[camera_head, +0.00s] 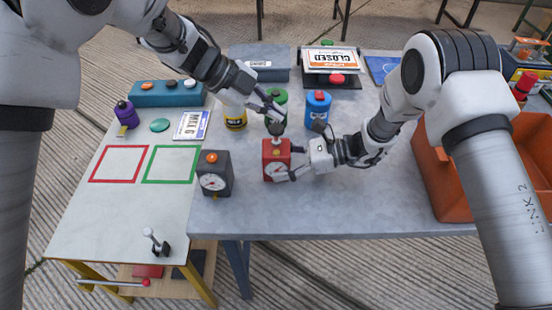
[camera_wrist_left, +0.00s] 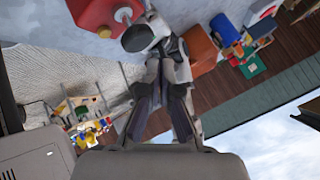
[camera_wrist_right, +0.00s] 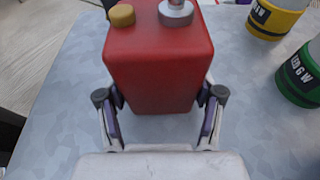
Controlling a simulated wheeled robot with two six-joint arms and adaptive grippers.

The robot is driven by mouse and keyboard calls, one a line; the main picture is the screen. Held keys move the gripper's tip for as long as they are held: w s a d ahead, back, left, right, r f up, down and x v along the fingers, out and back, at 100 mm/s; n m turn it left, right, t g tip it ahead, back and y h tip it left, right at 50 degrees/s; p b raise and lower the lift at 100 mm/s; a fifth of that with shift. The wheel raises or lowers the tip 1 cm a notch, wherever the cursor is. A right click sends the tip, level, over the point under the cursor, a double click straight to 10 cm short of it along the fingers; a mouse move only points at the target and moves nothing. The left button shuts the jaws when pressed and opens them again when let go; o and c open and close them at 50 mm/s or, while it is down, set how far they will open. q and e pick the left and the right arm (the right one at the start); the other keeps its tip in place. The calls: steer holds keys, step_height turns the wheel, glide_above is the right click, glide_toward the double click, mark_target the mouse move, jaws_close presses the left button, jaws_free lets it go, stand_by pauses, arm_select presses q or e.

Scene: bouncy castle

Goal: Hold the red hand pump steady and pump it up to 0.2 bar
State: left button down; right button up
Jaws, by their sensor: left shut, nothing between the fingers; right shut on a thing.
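The red hand pump (camera_head: 284,160) stands on the grey table, a round gauge on its front partly covered by a finger. Its gauge reading is too small to tell. My right gripper (camera_head: 284,163) is shut on the pump's body from the right. In the right wrist view the red body (camera_wrist_right: 160,70) sits between the fingers, with a yellow cap and a grey collar on top. The pump's black knob (camera_head: 276,130) sticks up on a rod. My left gripper (camera_head: 275,112) is shut and empty just above the knob, which also shows in the left wrist view (camera_wrist_left: 139,38); contact is unclear.
A dark box with a gauge (camera_head: 214,174) stands left of the pump. Yellow (camera_head: 235,119), green (camera_head: 279,97) and blue (camera_head: 317,109) canisters stand behind. An orange crate (camera_head: 437,178) is at the right. The table front right of the pump is clear.

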stand_by(0.4)
steer(key=o, duration=0.9)
steer(key=shift+w, duration=0.1)
steer(key=shift+o, duration=0.2)
steer(key=shift+d, duration=0.1)
